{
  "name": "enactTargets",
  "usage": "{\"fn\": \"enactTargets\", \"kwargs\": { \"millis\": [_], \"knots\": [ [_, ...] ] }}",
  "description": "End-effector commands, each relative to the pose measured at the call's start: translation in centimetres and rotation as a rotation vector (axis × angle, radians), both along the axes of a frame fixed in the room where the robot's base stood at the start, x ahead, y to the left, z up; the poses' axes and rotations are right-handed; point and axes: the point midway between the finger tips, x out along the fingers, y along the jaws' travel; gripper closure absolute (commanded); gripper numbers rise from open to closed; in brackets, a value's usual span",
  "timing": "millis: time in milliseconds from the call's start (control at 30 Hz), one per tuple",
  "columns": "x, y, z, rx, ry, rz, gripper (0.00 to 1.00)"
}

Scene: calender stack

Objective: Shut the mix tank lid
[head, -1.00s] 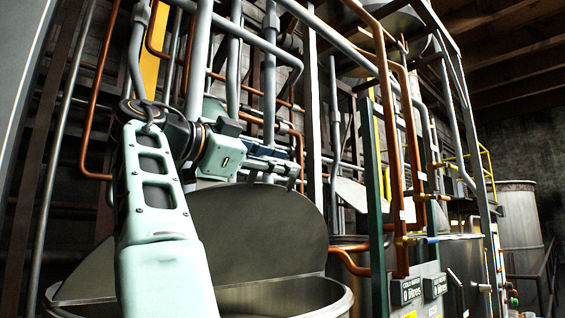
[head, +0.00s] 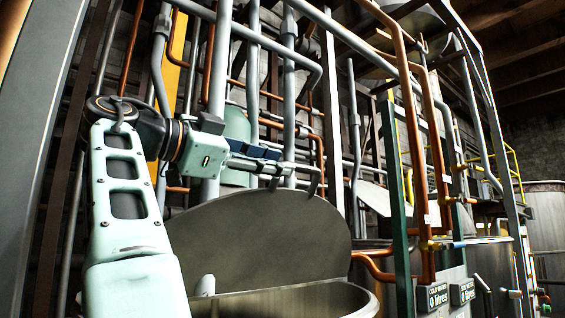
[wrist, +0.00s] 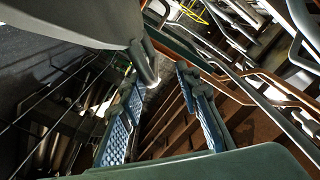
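The mix tank lid (head: 265,238) is a grey, half-round plate standing raised at the back of the open mix tank (head: 300,302), whose steel rim shows at the bottom of the head view. My gripper (head: 297,178) is above the lid's upper edge in the head view, fingers pointing right. It appears apart from the lid, though depth is hard to judge. In the wrist view my gripper (wrist: 162,95) has its two blue padded fingers spread with nothing between them. I cannot tell whether the grey surface at that view's upper left is the lid.
Grey vertical pipes (head: 218,60) and copper pipes (head: 428,160) crowd behind and right of the lid. A green post (head: 396,200) stands right of the tank. Signs reading "0 litres" (head: 438,297) are at lower right.

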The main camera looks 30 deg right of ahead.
Motion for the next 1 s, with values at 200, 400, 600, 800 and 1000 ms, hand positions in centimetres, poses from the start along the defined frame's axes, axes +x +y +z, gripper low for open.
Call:
{"fn": "enactTargets", "kwargs": {
  "millis": [200,400,600,800,1000],
  "knots": [
    [-0.2,1.6,0.1,-0.002,0.000,0.004,0.71],
    [-0.5,3.0,0.1,-0.001,0.001,0.003,0.71],
    [-0.7,4.3,0.1,0.000,0.001,0.004,0.71],
    [-0.8,4.8,0.0,0.001,0.000,0.006,0.71],
    [-0.8,4.9,0.0,0.001,0.000,0.008,0.71]
  ]
}}
